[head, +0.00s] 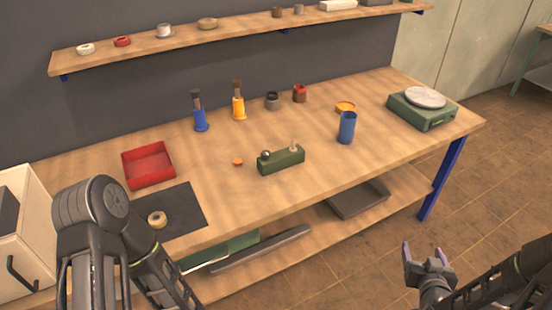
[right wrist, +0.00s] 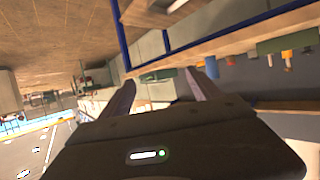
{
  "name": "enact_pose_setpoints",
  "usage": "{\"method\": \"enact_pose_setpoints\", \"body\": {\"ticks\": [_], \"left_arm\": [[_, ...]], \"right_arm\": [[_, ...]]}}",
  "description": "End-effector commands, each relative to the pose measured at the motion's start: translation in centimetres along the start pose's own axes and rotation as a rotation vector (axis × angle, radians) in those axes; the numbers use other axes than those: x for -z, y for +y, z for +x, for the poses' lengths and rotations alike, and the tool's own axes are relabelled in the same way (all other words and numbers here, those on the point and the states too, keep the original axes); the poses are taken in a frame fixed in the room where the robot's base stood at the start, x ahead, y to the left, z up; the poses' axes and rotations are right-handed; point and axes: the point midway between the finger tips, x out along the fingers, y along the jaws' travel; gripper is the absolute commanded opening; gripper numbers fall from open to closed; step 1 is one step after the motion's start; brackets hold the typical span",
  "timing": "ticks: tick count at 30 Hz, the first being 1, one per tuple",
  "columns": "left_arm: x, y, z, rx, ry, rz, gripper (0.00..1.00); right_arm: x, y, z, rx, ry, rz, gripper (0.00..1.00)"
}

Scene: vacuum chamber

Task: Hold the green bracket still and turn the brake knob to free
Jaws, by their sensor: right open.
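The green bracket (head: 282,161) is a long green block lying on the wooden workbench, near the middle of its front part. A dark round knob (head: 265,156) sits at its left end and a small pale peg (head: 294,145) stands near its right end. I cannot tell the knob's setting. My right gripper (head: 424,254) is open and empty, low in front of the bench and well apart from the bracket. Its two fingers (right wrist: 162,92) also show in the right wrist view with nothing between them. My left arm shows at lower left; its gripper is out of view.
On the workbench (head: 330,130) stand a blue cup (head: 347,128), a red tray (head: 148,165), a dark mat (head: 185,213) with a tape roll (head: 157,220), blue and yellow brushes and a green scale (head: 422,109). A shelf (head: 240,32) runs behind. Bench around the bracket is mostly clear.

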Motion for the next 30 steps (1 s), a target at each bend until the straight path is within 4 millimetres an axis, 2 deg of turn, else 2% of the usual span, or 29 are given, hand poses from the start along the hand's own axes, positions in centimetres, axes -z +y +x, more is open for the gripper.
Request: {"method": "enact_pose_setpoints", "body": {"ticks": [12, 16, 19, 23, 26, 29, 30], "left_arm": [[0.0, 0.0, 0.0, 0.000, 0.000, 0.000, 0.71], [0.0, 0.0, 0.0, 0.000, 0.000, 0.000, 0.61], [0.0, 0.0, 0.0, 0.000, 0.000, 0.000, 0.53], [0.0, 0.0, 0.0, 0.000, 0.000, 0.000, 0.42], [0.0, 0.0, 0.1, 0.000, 0.000, 0.000, 0.36], [0.0, 0.0, 0.1, 0.000, 0.000, 0.000, 0.36], [0.0, 0.0, 0.1, 0.000, 0.000, 0.000, 0.36]], "right_arm": [[0.0, 0.0, 0.0, 0.000, 0.000, 0.000, 0.72], [-0.3, -0.3, 0.0, 0.007, -0.010, 0.003, 0.72], [-1.6, -1.7, 0.2, 0.032, -0.053, 0.017, 0.72], [-5.3, -5.6, 0.1, 0.101, -0.185, 0.055, 0.72], [-9.8, -10.0, -1.0, 0.174, -0.348, 0.092, 0.72], [-14.9, -14.8, -3.6, 0.249, -0.547, 0.122, 0.72], [-16.9, -16.7, -5.0, 0.277, -0.631, 0.129, 0.72]]}}
